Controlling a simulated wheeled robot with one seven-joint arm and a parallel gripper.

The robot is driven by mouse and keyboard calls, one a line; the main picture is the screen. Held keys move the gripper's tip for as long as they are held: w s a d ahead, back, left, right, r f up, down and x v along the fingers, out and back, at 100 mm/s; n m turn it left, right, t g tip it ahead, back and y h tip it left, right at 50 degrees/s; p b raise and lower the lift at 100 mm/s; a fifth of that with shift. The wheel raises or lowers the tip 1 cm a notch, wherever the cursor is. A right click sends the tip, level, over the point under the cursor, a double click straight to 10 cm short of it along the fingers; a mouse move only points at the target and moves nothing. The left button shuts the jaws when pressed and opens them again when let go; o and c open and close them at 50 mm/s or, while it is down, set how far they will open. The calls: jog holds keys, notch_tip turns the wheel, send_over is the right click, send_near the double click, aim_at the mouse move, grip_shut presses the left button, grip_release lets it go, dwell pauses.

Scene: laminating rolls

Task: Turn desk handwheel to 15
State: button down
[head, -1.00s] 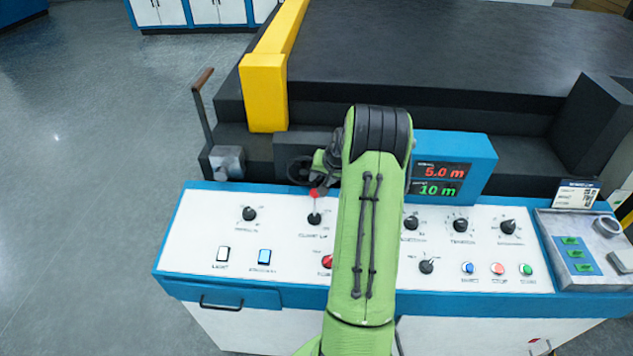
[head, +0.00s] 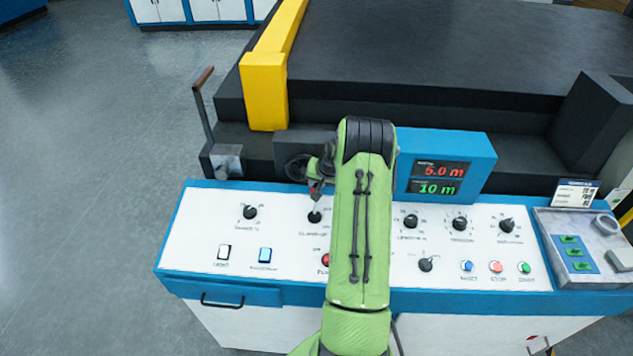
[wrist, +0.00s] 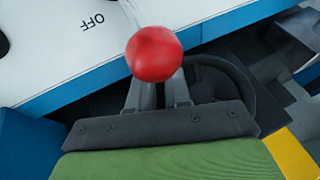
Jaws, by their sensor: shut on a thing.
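The black handwheel (head: 295,168) is on the machine front behind the desk. Part of its dark ring shows in the wrist view (wrist: 238,76). The exact contact is hidden. In the wrist view the two grey fingers are close together, and the red ball of a desk lever (wrist: 154,54) covers their tips.
The lever base (head: 314,217) is on the white desk panel (head: 290,235), close under my gripper. Several black knobs and coloured buttons are on the panel. A brown-handled lever (head: 203,100) and a yellow post (head: 266,90) stand left of the wheel.

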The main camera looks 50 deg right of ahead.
jog(key=f+t+y+b, duration=0.1)
jog(key=b, duration=0.2)
jog(key=shift+w+f, duration=0.1)
jog(key=shift+f+m+t+b, duration=0.1)
jog(key=shift+m+t+b, duration=0.2)
jog(key=shift+t+b, duration=0.15)
jog(key=shift+a+t+y, duration=0.2)
jog(key=shift+t+y, duration=0.05)
jog(key=shift+y, duration=0.05)
jog(key=shift+w+r, duration=0.1)
jog(key=shift+r, duration=0.1)
jog(key=c, duration=1.1)
grip_release()
jog(key=b+v, duration=0.1)
jog(key=v, duration=1.4)
jog(key=shift+s+r, duration=0.25)
jog(key=shift+r, duration=0.1)
